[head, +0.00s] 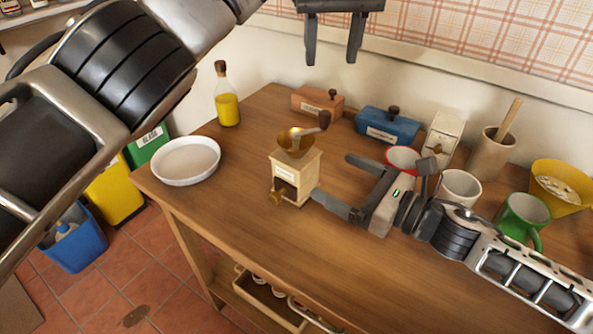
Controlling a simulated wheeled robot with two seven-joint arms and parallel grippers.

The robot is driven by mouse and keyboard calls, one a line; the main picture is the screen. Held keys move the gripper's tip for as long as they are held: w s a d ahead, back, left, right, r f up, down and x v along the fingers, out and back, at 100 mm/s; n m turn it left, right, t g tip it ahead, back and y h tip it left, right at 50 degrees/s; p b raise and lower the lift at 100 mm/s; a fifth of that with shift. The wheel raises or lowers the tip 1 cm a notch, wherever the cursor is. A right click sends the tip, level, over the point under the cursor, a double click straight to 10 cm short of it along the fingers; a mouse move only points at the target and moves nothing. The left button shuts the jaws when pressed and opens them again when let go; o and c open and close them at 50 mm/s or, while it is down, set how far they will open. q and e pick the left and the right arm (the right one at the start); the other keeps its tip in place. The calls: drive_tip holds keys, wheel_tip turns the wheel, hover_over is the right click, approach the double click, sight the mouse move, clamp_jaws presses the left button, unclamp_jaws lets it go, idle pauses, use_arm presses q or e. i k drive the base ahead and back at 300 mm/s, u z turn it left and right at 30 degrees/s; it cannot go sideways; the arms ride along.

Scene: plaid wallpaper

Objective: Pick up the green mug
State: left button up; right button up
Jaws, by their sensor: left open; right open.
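The green mug (519,222) stands upright at the right end of the wooden table in the head view. I cannot tell whether a finger touches the grinder. My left gripper (332,60) is open and empty, high up in front of the wall.
A white mug (459,189), a red-rimmed mug (402,157) and a yellow bowl (562,190) stand near the green mug. A white dish (186,160) sits left. The table's front middle is clear.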

sight(520, 233)
drive_tip(key=k, duration=1)
